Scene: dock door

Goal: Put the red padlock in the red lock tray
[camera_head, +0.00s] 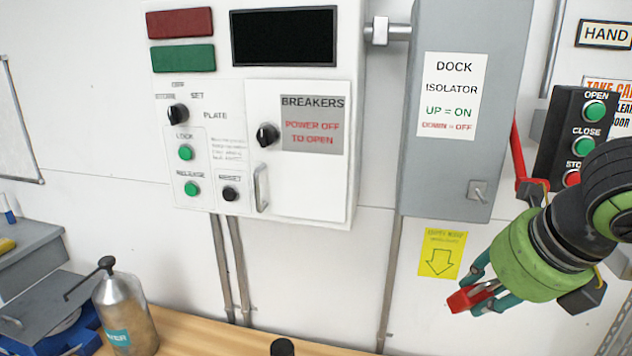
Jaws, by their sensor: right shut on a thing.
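My right gripper (484,288) comes in from the right, in front of the wall below the grey dock isolator box. Its fingers are shut on the red padlock (466,299), which sticks out to the left of the fingertips. The padlock is held in the air above the wooden bench, and part of it is hidden by the fingers. The red lock tray does not show in this view. My left gripper is not in view.
A white breaker panel (230,120) and the grey dock isolator box (455,190) are on the wall. A red lever (517,150) is at the isolator's right side. A metal bottle (125,315) and a dark-topped object (283,347) stand by the wooden bench (200,335).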

